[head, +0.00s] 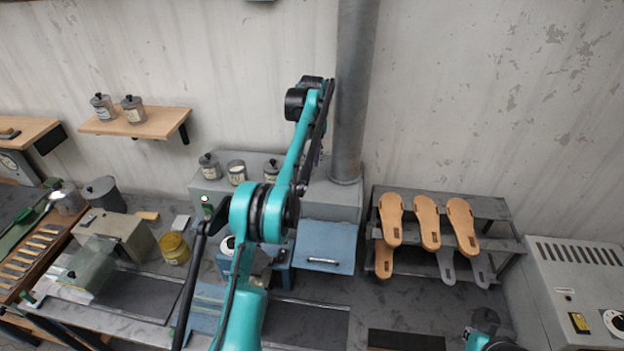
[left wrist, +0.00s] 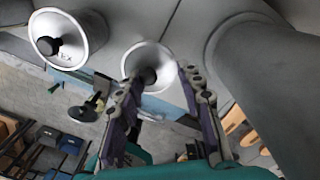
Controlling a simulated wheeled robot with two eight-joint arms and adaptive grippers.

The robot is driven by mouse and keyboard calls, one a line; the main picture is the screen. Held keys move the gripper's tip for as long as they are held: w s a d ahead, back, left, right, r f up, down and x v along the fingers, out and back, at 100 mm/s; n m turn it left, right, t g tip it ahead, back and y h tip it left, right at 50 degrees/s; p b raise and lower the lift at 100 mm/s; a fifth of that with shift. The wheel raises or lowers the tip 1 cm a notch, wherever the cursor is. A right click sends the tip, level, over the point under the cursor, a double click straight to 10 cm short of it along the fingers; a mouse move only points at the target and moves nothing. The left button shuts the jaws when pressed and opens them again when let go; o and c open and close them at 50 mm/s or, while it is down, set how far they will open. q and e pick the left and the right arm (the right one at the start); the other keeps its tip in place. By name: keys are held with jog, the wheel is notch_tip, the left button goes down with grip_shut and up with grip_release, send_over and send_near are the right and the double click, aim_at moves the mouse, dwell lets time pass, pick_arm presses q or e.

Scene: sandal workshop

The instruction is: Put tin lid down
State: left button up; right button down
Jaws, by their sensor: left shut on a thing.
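My left gripper (left wrist: 165,85) is shut on a tin lid (left wrist: 162,58), a pale round disc with a dark knob between the fingers in the left wrist view. In the head view the gripper (head: 313,150) is partly hidden behind my arm above the grey cabinet (head: 340,198), and the lid is hard to make out. Several tins stand on the cabinet: a lidded one (head: 208,166) at left, one (head: 236,173) with a pale open top, and a lidded one (head: 271,172) nearest my arm. Another knobbed lid (left wrist: 70,38) shows left in the wrist view.
A thick grey pipe (head: 350,100) rises at the right of the cabinet, close to my left arm. A rack (head: 497,207) with sandal soles stands to the right. A wooden shelf (head: 160,123) with two tins hangs on the left wall. A yellow tin (head: 174,247) is on the bench.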

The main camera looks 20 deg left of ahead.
aim_at(310, 168)
pick_arm(q)
notch_tip(310, 168, down, 6)
dwell(0.4)
jog(key=shift+f, duration=0.1)
jog(key=o, duration=1.1)
jog(key=shift+o, duration=0.2)
